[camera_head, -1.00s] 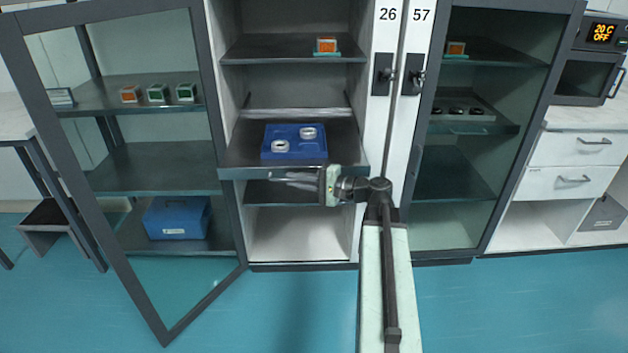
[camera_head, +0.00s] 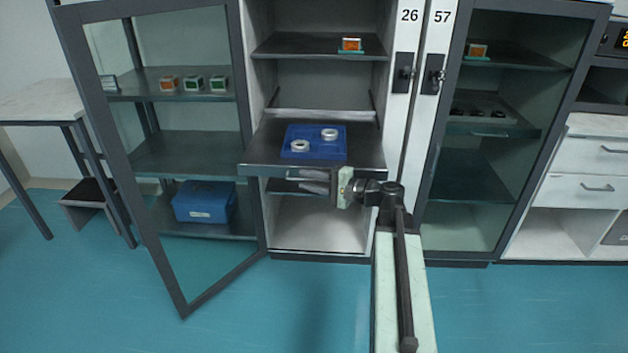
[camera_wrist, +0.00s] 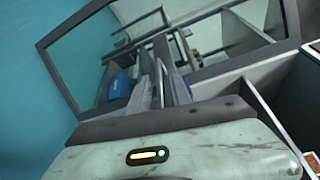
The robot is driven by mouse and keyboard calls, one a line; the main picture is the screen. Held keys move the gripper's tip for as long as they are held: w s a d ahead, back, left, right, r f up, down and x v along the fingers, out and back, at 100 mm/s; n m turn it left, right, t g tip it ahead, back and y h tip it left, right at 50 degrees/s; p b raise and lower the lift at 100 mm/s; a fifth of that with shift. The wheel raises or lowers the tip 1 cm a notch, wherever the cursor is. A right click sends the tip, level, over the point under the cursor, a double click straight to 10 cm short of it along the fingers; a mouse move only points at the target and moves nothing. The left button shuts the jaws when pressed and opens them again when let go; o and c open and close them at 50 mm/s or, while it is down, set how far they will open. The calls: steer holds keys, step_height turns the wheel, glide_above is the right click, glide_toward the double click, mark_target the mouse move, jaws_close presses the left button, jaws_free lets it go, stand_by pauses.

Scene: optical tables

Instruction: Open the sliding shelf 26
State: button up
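Cabinet 26 (camera_head: 410,50) stands open, its glass door (camera_head: 160,245) swung out to the left. Its sliding shelf (camera_head: 262,158) is a dark metal board, pulled partly out past the cabinet front. A blue tray (camera_head: 316,152) with two metal rings (camera_head: 300,146) lies on it. My gripper (camera_head: 312,183) is at the shelf's front edge, fingers pointing left, and appears shut on the handle there. The fingers hide the handle itself. In the wrist view the fingers (camera_wrist: 163,85) reach forward close together, and the contact is unclear.
Cabinet 57 (camera_head: 437,50) on the right has its glass door shut. A fixed shelf above holds a small orange-faced box (camera_head: 351,45). A blue case (camera_head: 205,202) shows through the open door. A white table (camera_head: 45,102) stands at left. The teal floor (camera_head: 270,310) in front is clear.

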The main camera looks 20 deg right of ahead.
steer(key=shift+d, duration=0.2)
steer(key=shift+s+d, duration=0.1)
steer(key=v, duration=0.7)
steer(key=shift+s+p, duration=0.25)
steer(key=shift+p, duration=0.05)
steer(key=shift+d, duration=0.1)
